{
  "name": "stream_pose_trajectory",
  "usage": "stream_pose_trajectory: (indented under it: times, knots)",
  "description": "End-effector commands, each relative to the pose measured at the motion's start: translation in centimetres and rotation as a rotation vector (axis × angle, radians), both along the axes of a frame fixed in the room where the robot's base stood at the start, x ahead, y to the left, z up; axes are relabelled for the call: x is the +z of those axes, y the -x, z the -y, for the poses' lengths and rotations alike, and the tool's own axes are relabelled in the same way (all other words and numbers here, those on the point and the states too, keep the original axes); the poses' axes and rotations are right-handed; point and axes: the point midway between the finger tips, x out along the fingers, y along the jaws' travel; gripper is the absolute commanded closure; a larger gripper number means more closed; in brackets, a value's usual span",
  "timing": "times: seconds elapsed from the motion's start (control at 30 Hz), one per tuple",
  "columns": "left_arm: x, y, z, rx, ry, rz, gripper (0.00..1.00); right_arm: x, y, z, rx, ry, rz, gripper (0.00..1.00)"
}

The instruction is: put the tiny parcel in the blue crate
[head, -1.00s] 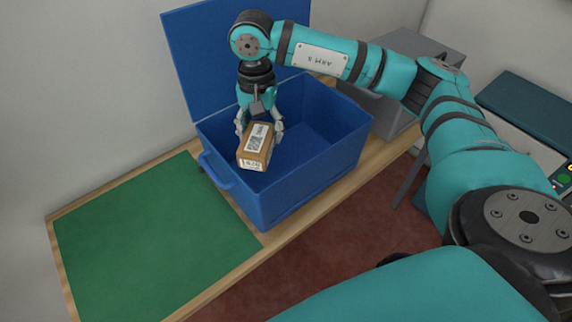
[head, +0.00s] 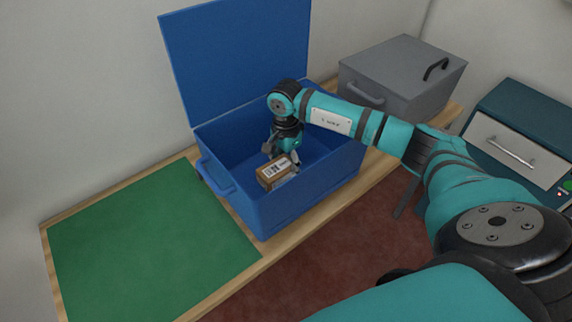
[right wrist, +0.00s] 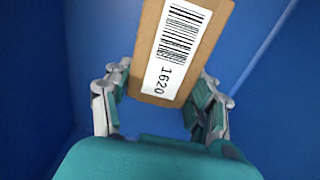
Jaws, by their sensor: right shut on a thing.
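The tiny parcel (head: 275,175) is a small brown box with a white barcode label. It also shows in the right wrist view (right wrist: 202,55), where its label reads 1620. My right gripper (head: 282,158) is shut on the parcel, with a finger on either side of it in the right wrist view (right wrist: 163,100). The blue crate (head: 300,205) stands on the counter with its lid (head: 238,65) open at the back. The gripper and parcel are down inside the crate's opening. I cannot tell whether the parcel touches the crate floor. My left gripper is not in view.
A green mat (head: 145,240) lies bare on the wooden counter left of the crate. A grey lidded box (head: 395,85) with a black handle stands to the right. A teal unit with a pale drawer (head: 515,150) is farther right.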

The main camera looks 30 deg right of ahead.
Motion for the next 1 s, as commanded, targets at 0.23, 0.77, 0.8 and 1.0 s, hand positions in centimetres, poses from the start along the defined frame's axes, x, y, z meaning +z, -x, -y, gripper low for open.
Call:
stream_pose_trajectory:
  times: [0.23, 0.77, 0.8, 1.0]
  knots:
    - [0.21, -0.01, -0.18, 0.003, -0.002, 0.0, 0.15, -1.02, -0.03, -0.02, 0.001, -0.001, 0.002, 0.83]
    - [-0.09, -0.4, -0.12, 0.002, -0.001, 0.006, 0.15, -1.34, 0.01, -0.02, 0.002, 0.0, 0.001, 0.2]
    - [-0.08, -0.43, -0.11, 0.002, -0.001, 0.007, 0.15, -1.34, 0.01, -0.02, 0.002, 0.0, 0.001, 0.2]
    - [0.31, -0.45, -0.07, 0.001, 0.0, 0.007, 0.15, -0.67, -0.06, -0.02, 0.002, -0.001, 0.003, 0.2]
